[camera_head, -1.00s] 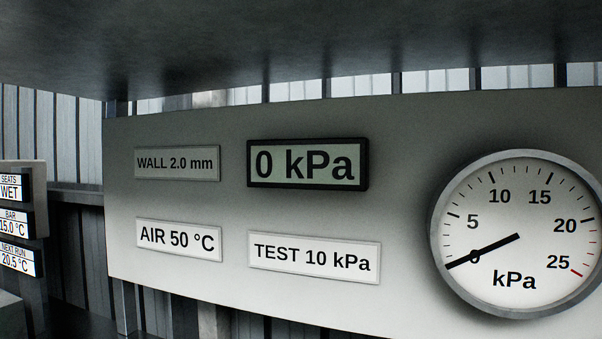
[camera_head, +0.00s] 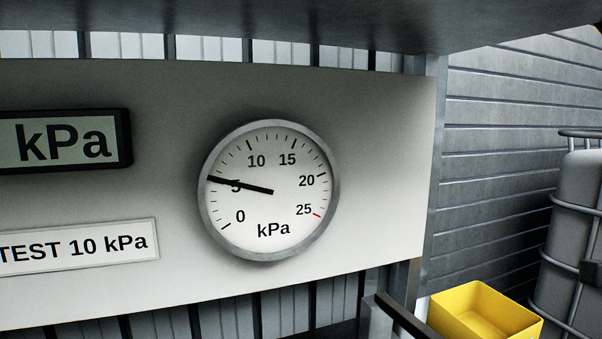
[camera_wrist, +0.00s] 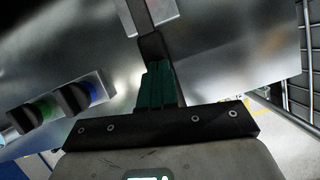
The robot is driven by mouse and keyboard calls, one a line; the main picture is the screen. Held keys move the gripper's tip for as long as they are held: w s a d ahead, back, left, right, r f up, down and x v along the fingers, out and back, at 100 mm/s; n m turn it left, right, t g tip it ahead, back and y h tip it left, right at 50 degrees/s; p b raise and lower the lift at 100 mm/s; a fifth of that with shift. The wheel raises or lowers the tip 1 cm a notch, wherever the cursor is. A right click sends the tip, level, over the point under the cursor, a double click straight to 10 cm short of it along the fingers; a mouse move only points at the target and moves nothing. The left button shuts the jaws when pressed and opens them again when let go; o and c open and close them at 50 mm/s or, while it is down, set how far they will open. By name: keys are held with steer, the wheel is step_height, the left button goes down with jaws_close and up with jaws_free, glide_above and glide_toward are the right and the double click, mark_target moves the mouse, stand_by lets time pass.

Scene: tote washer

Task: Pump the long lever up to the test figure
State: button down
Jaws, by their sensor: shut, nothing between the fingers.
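The round pressure gauge (camera_head: 268,190) is on the pale panel in the head view, its needle pointing at about 5 kPa. The test plate (camera_head: 80,247) reads "TEST 10 kPa" and is cut at the left edge. The digital display (camera_head: 65,139) shows only "kPa"; its figure is out of frame. In the wrist view my gripper (camera_wrist: 157,68) is shut, its green fingers close together with nothing between them. A dark piece and a grey bar (camera_wrist: 152,12) lie beyond the fingertips; I cannot tell whether this is the long lever or whether they touch.
A dark slab overhangs the panel. In the wrist view, a grey block with green and blue ringed knobs (camera_wrist: 75,98) lies left of my fingers.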

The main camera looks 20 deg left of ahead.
steer(key=shift+r+p, duration=1.7)
steer(key=shift+r, duration=0.6)
steer(key=shift+a, duration=0.15)
